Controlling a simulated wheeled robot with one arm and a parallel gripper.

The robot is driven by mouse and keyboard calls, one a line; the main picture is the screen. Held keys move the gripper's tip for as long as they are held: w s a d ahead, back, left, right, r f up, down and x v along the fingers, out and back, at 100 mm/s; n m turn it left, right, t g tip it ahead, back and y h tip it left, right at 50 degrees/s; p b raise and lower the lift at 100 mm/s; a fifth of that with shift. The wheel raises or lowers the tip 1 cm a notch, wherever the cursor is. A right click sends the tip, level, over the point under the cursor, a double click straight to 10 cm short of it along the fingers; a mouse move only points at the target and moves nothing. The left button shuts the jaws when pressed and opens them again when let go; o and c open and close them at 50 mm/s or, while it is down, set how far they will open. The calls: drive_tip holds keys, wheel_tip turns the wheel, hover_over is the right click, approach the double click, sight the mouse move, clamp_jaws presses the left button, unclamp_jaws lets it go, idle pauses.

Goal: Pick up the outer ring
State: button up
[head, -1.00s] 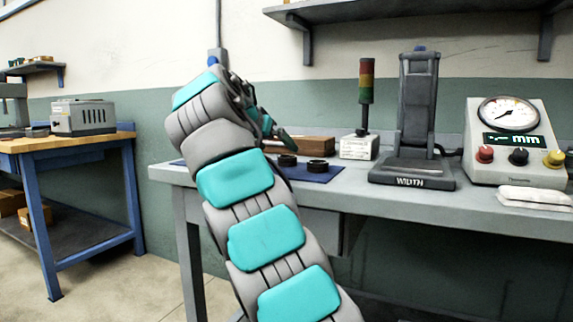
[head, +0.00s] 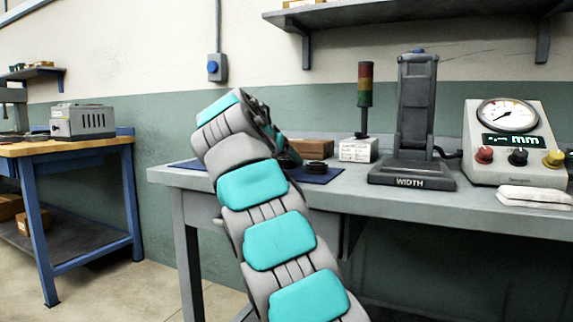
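A dark ring (head: 318,167) lies on the blue mat (head: 316,179) on the grey workbench. I cannot tell whether it is the outer ring. A second dark ring is not visible now; my arm and gripper cover that part of the mat. My gripper (head: 287,156) is at the end of the grey and turquoise arm, low over the mat and left of the visible ring. Its fingers are mostly hidden behind my wrist, so I cannot see whether they are open or hold anything.
A wooden block (head: 313,149) stands behind the mat. To the right are a signal light (head: 364,97), the WIDTH gauge stand (head: 413,120) and a dial readout box (head: 512,150). A wood-topped table (head: 70,146) is at the left. A shelf (head: 420,14) hangs above.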

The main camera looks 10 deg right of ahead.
drive_tip(key=c, duration=1.1)
drive_tip(key=shift+r, duration=0.15)
